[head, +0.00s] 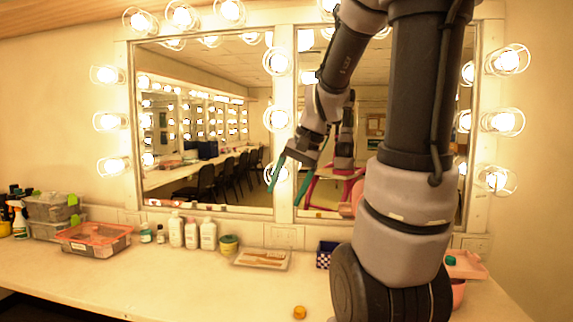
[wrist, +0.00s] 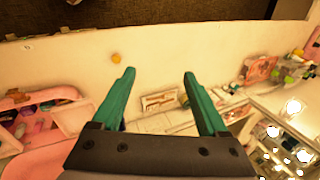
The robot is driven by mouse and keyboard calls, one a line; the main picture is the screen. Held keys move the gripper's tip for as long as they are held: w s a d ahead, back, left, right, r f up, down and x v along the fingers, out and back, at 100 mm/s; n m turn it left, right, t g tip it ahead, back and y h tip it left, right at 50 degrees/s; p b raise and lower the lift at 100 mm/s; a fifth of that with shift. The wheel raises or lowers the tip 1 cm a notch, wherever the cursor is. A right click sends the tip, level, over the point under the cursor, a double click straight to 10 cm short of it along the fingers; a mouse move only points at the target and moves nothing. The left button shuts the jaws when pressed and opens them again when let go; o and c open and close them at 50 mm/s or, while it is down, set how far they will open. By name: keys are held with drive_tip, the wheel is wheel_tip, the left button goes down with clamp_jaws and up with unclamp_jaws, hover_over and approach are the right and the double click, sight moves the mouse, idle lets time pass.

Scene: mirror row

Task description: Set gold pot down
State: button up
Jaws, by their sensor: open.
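A small gold pot (head: 299,312) stands on the pale counter (head: 190,290), near its front edge. It also shows in the wrist view (wrist: 116,57) as a small round shape, left of and beyond the fingertips. My gripper (head: 298,172) has teal fingers and is raised well above the counter, in front of the mirror. In the wrist view my gripper (wrist: 160,75) has its fingers spread apart with nothing between them. The pot is apart from both fingers.
White bottles (head: 192,234), a green-and-gold jar (head: 229,243) and a shallow tray (head: 261,258) stand along the back. A clear red-rimmed box (head: 94,238) is at left. A checkered box (head: 325,254) stands beside my arm. The counter left of the pot is clear.

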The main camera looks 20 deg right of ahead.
drive_tip(key=s+a+r+n+t+h, duration=0.1)
drive_tip(key=s+a+r+n+t, duration=0.2)
drive_tip(key=s+r, duration=0.4)
drive_tip(key=shift+s+a+r+n+t, duration=0.4)
drive_tip(key=shift+s+a+t, duration=0.1)
drive_tip(key=shift+s, duration=0.5)
